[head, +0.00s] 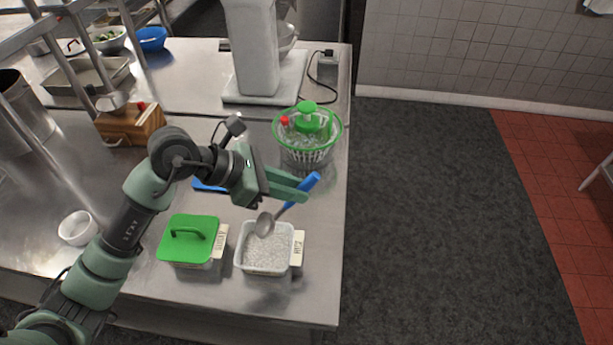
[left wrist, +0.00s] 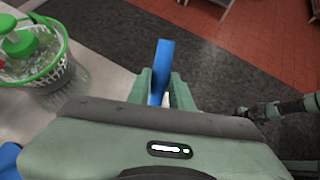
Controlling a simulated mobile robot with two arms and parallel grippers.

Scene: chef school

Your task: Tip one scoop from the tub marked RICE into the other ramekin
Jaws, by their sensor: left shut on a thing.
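My left gripper (head: 287,187) is shut on the blue handle of a metal scoop (head: 265,224). The blue handle (left wrist: 162,72) also shows between the fingers in the left wrist view. The scoop's bowl hangs low at the back part of an open tub (head: 268,262) of white grains. I cannot tell whether it touches the grains or carries any. The tub's side label is too small to read surely. One white ramekin (head: 77,228) stands at the left of the counter, beside my left arm; I see no second ramekin. My right gripper does not show.
A tub with a green lid (head: 188,239) stands just left of the open tub. A green-rimmed salad spinner (head: 307,135) and a white appliance (head: 255,60) stand behind. A wooden box (head: 130,124) is at the back left. The counter ends right of the open tub.

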